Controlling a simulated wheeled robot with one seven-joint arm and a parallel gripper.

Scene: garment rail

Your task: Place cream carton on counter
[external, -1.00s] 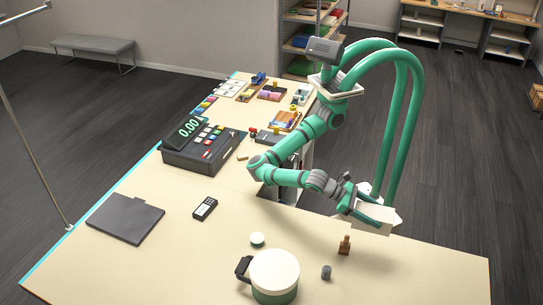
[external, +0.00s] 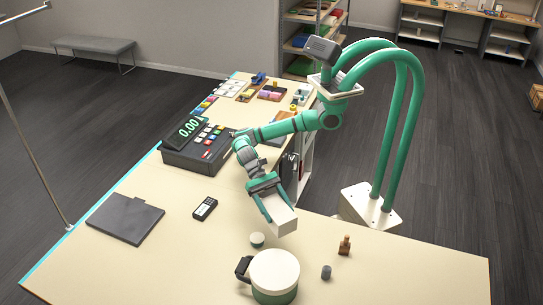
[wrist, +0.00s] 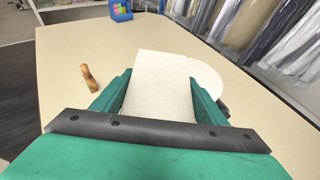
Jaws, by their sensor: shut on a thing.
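The cream carton (external: 281,219) is a plain off-white box held between the fingers of my gripper (external: 270,205). It is tilted and sits over the counter (external: 340,285), near the round white-topped container. In the wrist view the carton (wrist: 158,85) fills the space between the two green fingers of my gripper (wrist: 155,95). I cannot tell whether its lower end touches the counter. The counter's pale top (wrist: 75,60) spreads around it in the wrist view.
A round white-topped green container (external: 275,272) with a dark handle, a small white-lidded jar (external: 257,239), a grey cylinder (external: 326,272) and a brown bottle (external: 345,245) stand nearby. A card reader (external: 205,208), cash register (external: 203,147) and dark clipboard (external: 125,218) lie left.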

